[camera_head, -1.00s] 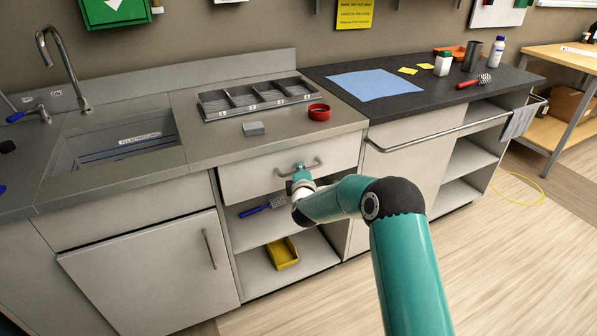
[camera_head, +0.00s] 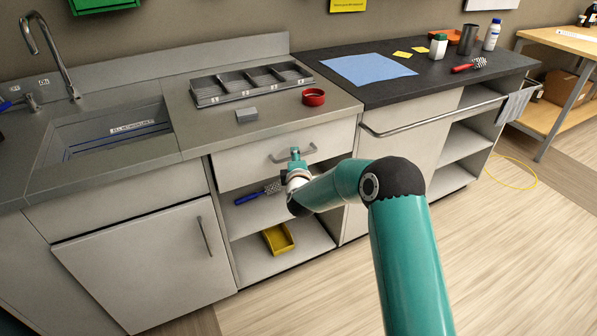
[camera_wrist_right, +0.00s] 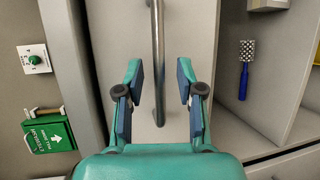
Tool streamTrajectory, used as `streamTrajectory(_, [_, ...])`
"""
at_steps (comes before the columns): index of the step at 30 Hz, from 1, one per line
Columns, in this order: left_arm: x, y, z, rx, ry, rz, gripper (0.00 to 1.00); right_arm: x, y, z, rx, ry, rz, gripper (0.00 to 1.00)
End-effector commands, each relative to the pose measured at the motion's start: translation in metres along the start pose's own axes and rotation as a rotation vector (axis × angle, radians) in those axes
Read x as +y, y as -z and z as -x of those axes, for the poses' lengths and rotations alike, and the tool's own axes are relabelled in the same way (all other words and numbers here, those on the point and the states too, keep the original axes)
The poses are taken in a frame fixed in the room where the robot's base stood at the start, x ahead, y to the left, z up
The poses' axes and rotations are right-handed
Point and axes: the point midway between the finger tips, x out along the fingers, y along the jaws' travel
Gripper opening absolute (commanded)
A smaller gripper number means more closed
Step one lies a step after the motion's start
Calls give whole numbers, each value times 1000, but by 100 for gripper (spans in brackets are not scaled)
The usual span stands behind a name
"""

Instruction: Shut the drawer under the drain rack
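The drawer (camera_head: 240,164) is a pale grey front under the counter part with the drain rack (camera_head: 250,84). How far it stands out is hard to judge in the head view. Its bar handle (camera_head: 309,148) also shows in the right wrist view (camera_wrist_right: 158,45). My right gripper (camera_head: 296,155) is at the handle. In the right wrist view my right gripper (camera_wrist_right: 158,78) is open, with the handle appearing between its fingers; contact cannot be told. My left gripper is not in view.
Open shelves below the drawer hold a blue-handled brush (camera_head: 258,194) and a yellow bin (camera_head: 278,238). A grey block (camera_head: 246,116) and red ring (camera_head: 313,97) lie on the counter. A rail (camera_head: 430,122) runs along the dark counter.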

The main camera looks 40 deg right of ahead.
Motion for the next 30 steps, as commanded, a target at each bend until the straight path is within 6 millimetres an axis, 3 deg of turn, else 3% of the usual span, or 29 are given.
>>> streamTrajectory(9, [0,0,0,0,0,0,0,0,0,60,0,-1,-1,37])
streamTrajectory(15, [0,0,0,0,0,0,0,0,0,88,0,-2,0,37])
streamTrajectory(21, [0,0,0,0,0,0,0,0,-1,99,-3,-3,-1,37])
streamTrajectory(30, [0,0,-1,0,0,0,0,0,-1,99,-3,-2,-1,37])
